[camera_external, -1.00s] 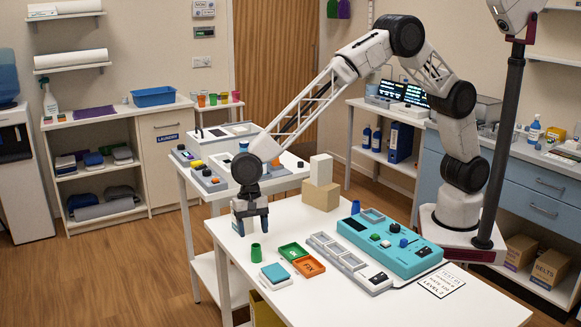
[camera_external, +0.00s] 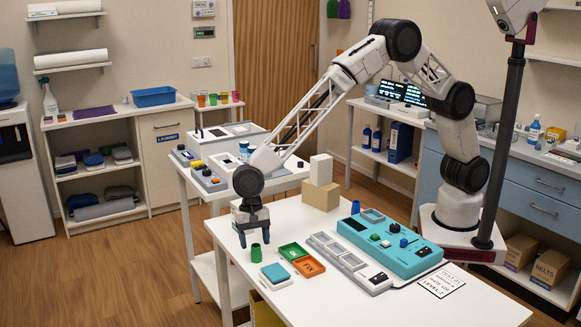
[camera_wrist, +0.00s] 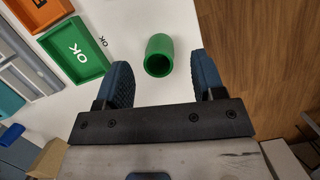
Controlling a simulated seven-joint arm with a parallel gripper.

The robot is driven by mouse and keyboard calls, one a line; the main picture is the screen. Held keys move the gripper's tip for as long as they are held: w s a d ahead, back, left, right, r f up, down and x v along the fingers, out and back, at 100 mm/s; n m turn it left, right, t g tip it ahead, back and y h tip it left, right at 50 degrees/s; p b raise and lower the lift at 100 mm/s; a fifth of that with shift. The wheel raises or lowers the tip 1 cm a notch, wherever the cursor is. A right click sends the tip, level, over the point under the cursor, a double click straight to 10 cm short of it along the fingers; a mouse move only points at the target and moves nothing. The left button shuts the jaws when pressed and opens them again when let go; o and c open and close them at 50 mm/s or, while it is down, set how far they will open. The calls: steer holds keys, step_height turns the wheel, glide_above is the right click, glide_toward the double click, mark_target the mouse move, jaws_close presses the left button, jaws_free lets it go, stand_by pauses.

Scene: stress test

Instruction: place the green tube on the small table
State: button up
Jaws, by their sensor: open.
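The green tube (camera_external: 256,253) stands upright near the left edge of the front white table (camera_external: 415,308). In the wrist view the tube (camera_wrist: 159,55) is hollow and lies between and slightly beyond the fingertips. My gripper (camera_external: 254,240) is open and empty, just behind and above the tube; its blue fingers (camera_wrist: 161,75) also show in the wrist view with clear space between them. A smaller white table (camera_external: 180,194) stands behind, bearing grey devices.
A green OK tray (camera_external: 293,252) and an orange FIX tray (camera_external: 310,266) lie right of the tube. A grey rack, teal console (camera_external: 395,247) and stacked boxes (camera_external: 321,195) take up more of the front table.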

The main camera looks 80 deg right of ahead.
mark_target(258, 261)
steer(key=shift+x, duration=2.05)
steer(key=shift+d, duration=0.1)
steer(key=shift+c, duration=0.3)
steer(key=c, duration=1)
steer(key=shift+o, duration=0.2)
steer(key=shift+r, duration=0.1)
steer(key=shift+r, duration=1.35)
steer(key=shift+s+d+r, duration=0.1)
steer(key=shift+s+r, duration=0.1)
steer(key=shift+r, duration=0.15)
steer(key=s+d, duration=0.3)
steer(key=s, duration=0.1)
steer(key=s+d+r, duration=0.1)
steer(key=s+d, duration=0.2)
steer(key=s, duration=0.1)
steer(key=s+d, duration=0.4)
steer(key=shift+r, duration=0.15)
